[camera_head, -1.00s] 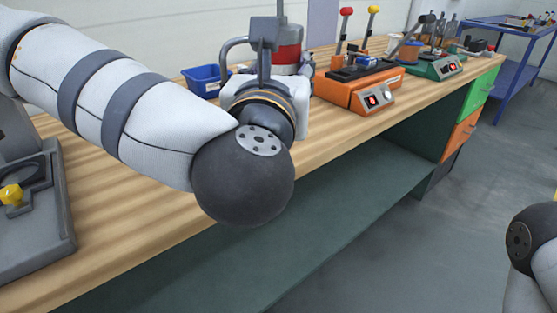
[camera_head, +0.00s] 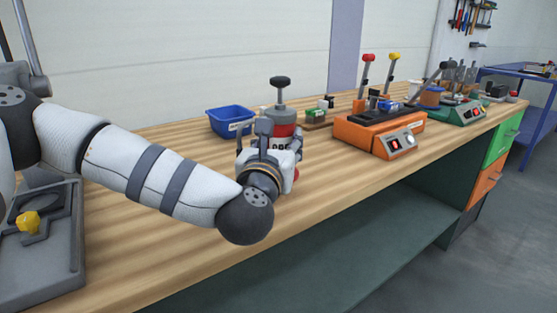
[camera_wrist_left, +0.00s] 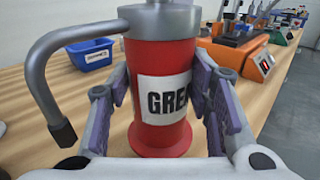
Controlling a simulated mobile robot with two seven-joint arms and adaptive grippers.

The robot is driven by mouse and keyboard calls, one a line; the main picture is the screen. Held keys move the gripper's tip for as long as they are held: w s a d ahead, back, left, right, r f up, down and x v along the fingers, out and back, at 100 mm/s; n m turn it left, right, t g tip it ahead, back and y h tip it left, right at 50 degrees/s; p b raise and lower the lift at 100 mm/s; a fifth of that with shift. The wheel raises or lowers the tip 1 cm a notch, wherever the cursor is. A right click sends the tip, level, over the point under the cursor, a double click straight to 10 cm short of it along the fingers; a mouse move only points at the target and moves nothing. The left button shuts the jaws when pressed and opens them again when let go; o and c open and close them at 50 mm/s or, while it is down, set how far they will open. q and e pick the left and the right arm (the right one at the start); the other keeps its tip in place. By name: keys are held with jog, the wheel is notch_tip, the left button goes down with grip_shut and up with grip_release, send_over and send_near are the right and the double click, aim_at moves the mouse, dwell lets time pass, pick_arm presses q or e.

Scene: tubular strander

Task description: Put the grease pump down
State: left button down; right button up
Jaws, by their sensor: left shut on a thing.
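The grease pump (camera_head: 284,130) is a red cylinder with a grey top, a black knob handle and a white label. It stands upright over the wooden bench, behind my left gripper (camera_head: 268,150) in the head view. In the left wrist view the pump (camera_wrist_left: 165,60) sits between the purple-padded fingers of my left gripper (camera_wrist_left: 163,105), which is shut on it. Its grey spout bends down to the left. Its base appears at or very near the bench top; I cannot tell whether it touches. My right gripper is not in view.
A blue bin (camera_head: 230,121) stands behind and left of the pump. An orange machine (camera_head: 378,136) with levers and a green one (camera_head: 456,111) stand to the right. A grey fixture (camera_head: 40,255) with a yellow knob lies at the left. The bench front (camera_head: 180,255) is mostly clear.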

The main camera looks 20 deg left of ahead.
pick_arm(q)
jog(key=shift+w+a+f, duration=0.1)
jog(key=shift+w+f, duration=0.05)
jog(key=shift+f, duration=0.7)
jog(key=shift+w+a+f, duration=0.1)
jog(key=shift+f, duration=0.75)
jog(key=shift+f, duration=0.2)
jog(key=c, duration=0.8)
grip_release()
jog(key=shift+f, duration=0.1)
jog(key=shift+r, duration=0.2)
jog(key=s, duration=0.4)
jog(key=s+d, duration=0.1)
jog(key=s, duration=0.7)
jog(key=shift+d+f, duration=0.1)
jog(key=shift+d, duration=0.15)
